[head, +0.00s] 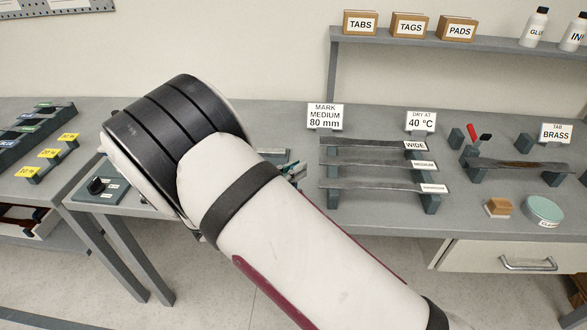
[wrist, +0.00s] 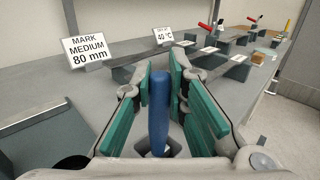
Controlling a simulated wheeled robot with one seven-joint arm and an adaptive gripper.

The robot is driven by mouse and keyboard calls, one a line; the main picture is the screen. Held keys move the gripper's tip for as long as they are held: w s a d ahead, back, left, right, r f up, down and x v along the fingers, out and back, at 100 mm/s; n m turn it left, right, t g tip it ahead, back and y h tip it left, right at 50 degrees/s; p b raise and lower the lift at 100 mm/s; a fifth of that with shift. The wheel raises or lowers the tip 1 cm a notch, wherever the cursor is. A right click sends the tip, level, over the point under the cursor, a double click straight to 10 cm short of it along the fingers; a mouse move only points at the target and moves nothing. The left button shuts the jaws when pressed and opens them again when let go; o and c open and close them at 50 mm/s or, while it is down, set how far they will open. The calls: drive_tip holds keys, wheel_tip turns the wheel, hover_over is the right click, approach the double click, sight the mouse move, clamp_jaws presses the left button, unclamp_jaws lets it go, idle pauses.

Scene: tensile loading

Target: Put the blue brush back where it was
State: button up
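The blue brush (wrist: 158,115) shows in the wrist view as an upright blue handle between the green pads of my gripper (wrist: 160,75). The pads lie close against both sides of the handle, and my gripper looks shut on it. The bristle end is not visible. In the head view my forearm and wrist hide the brush and most of my gripper; only bits of green pad show beside the wrist, over the bench near the specimen racks.
Specimen strips (head: 370,165) lie on dark supports, with a "MARK MEDIUM 80 mm" sign (head: 325,116) behind. A red-handled tool (head: 472,132), a brown block (head: 498,208) and a green round tin (head: 544,209) are at right. A black device (head: 97,187) sits left.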

drive_tip(key=o, duration=0.4)
drive_tip(key=shift+r, duration=0.1)
drive_tip(key=b+v, duration=0.1)
drive_tip(key=v, duration=1.1)
drive_tip(key=shift+s+b, duration=0.1)
drive_tip(key=shift+b, duration=0.3)
